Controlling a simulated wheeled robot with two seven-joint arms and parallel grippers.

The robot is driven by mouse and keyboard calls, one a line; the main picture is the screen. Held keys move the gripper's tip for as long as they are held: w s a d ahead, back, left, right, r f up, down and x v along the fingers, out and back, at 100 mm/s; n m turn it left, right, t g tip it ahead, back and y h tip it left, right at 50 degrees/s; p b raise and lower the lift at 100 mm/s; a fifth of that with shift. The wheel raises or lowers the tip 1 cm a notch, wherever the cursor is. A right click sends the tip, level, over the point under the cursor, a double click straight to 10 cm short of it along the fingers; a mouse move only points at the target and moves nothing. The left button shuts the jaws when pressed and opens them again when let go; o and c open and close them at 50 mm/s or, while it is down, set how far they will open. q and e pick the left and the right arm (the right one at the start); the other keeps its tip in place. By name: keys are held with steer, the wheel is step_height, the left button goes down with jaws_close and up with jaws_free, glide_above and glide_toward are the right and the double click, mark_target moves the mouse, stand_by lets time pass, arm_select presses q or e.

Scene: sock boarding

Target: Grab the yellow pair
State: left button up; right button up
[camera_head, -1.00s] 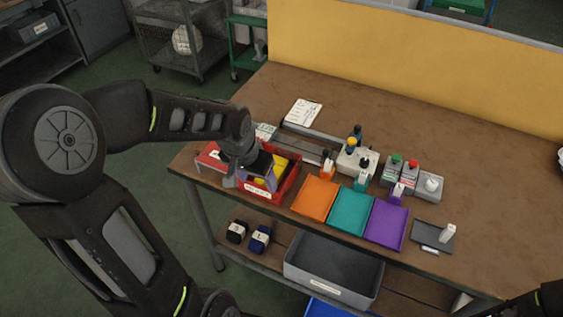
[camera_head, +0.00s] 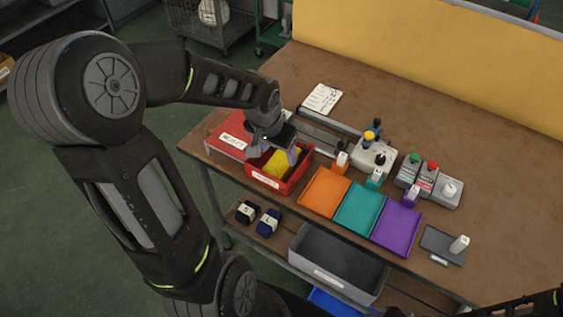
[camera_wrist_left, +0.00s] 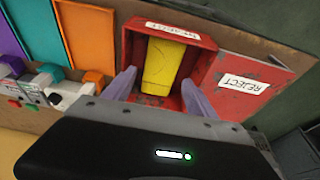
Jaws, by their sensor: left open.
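The yellow pair (camera_head: 284,161) lies in a red bin (camera_head: 263,180) at the left end of the table. In the left wrist view the yellow pair (camera_wrist_left: 163,67) lies lengthwise in the bin (camera_wrist_left: 203,41), whose label is partly readable. My left gripper (camera_head: 279,157) is above the bin. In the left wrist view its two purple-grey fingers (camera_wrist_left: 158,88) are spread apart, one on each side of the near end of the yellow pair, with nothing between them gripped. I cannot tell the exact height of the fingertips over the pair. My right gripper does not show.
A red plate marked REJECT (camera_wrist_left: 245,86) adjoins the bin. Orange (camera_head: 324,193), teal (camera_head: 360,209) and purple (camera_head: 397,228) trays lie to the right. A device with small figures (camera_head: 373,155) stands behind them. A grey bin (camera_head: 335,268) sits below the table edge.

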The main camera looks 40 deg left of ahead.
mark_target(281, 160)
arm_select(q)
steer(key=shift+x, duration=2.65)
steer(key=shift+r, duration=0.1)
steer(key=shift+w, duration=0.1)
steer(key=c, duration=1.2)
steer(key=shift+o, duration=0.2)
step_height(281, 160, up, 10)
